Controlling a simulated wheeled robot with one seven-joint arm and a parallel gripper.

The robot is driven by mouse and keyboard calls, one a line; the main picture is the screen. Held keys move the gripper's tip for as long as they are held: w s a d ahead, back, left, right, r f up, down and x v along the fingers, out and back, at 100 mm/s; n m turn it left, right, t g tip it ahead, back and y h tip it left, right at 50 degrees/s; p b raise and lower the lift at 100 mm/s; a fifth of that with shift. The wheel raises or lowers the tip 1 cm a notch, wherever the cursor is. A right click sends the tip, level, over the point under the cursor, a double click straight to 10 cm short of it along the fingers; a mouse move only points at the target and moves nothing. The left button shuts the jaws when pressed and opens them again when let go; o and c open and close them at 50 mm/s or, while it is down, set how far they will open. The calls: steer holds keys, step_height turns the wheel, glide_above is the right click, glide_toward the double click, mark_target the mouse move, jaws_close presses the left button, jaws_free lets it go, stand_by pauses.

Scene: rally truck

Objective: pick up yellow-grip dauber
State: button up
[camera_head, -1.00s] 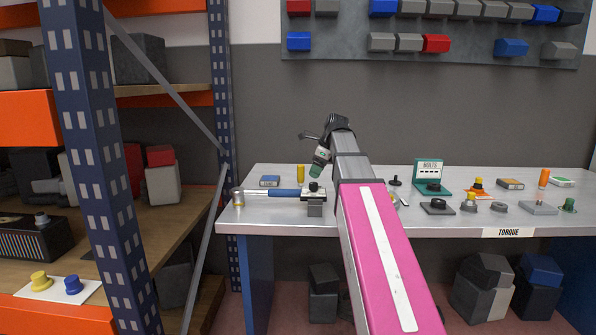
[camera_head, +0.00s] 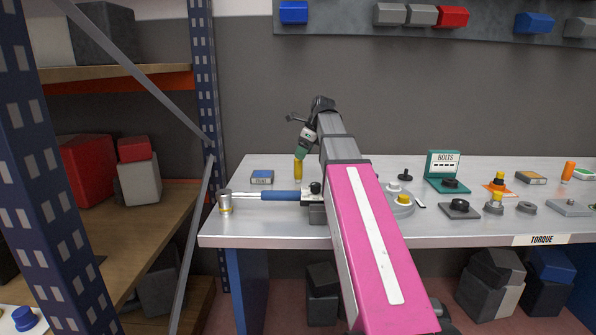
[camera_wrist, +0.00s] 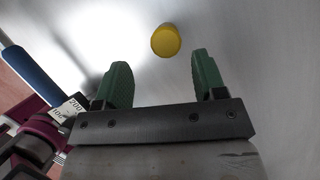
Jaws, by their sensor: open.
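A yellow upright cylinder (camera_head: 298,169), which looks like the yellow-grip dauber, stands on the grey workbench (camera_head: 258,224) at its back left. In the wrist view its round yellow top (camera_wrist: 166,40) lies just beyond the fingertips, roughly midway between them. My gripper (camera_head: 304,150), with green fingers, hangs just above the cylinder in the head view and partly overlaps its top. In the wrist view my gripper (camera_wrist: 160,68) is open, with nothing between its fingers. The cylinder's lower part is hidden in the wrist view.
A green BOLTS box (camera_head: 446,170) and several small parts stand to the right.

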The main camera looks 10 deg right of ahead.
mark_target(298, 166)
steer(key=shift+w+d+x, duration=0.1)
steer(key=shift+x, duration=1.65)
steer(key=shift+w+d+x, duration=0.15)
steer(key=shift+x, duration=1.6)
steer(key=c, duration=1)
